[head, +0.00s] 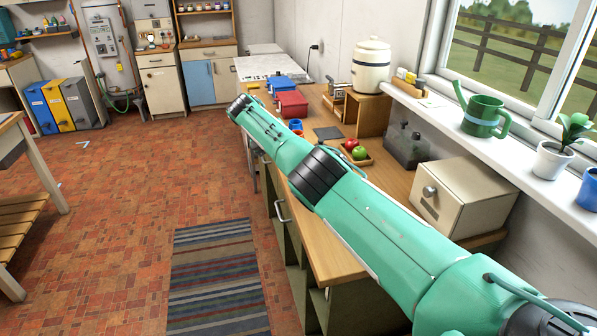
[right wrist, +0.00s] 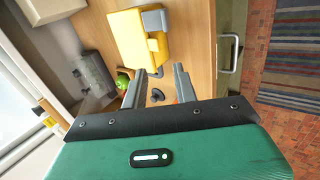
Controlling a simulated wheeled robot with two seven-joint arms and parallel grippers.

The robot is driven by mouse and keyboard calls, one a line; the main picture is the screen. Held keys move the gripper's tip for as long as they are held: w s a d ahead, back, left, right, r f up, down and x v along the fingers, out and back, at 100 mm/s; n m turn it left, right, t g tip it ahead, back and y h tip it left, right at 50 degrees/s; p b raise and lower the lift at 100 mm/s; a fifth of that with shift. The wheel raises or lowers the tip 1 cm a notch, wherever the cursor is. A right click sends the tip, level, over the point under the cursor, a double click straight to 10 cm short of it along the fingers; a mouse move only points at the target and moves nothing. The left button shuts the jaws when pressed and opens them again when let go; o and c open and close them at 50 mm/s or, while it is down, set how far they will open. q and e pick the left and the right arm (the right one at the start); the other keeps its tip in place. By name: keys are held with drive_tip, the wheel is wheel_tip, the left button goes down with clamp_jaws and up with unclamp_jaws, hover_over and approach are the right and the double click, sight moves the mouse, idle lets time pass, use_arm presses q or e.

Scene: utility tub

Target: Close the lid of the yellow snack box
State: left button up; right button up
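The yellow snack box (right wrist: 125,36) stands on the wooden counter in the right wrist view, just beyond my right fingertips. It has grey parts (right wrist: 154,20) on its right side. I cannot clearly tell how far its lid stands open. My right gripper (right wrist: 159,70) is open, with nothing between its two fingers, and it appears apart from the box. In the head view my right arm crosses the counter; the snack box and right gripper do not show there. My left gripper is not in view.
A windowsill runs along the right. A striped rug (head: 216,280) lies on the open floor.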

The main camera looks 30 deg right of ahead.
drive_tip(key=shift+b+v, duration=0.35)
drive_tip(key=shift+v, duration=1.4)
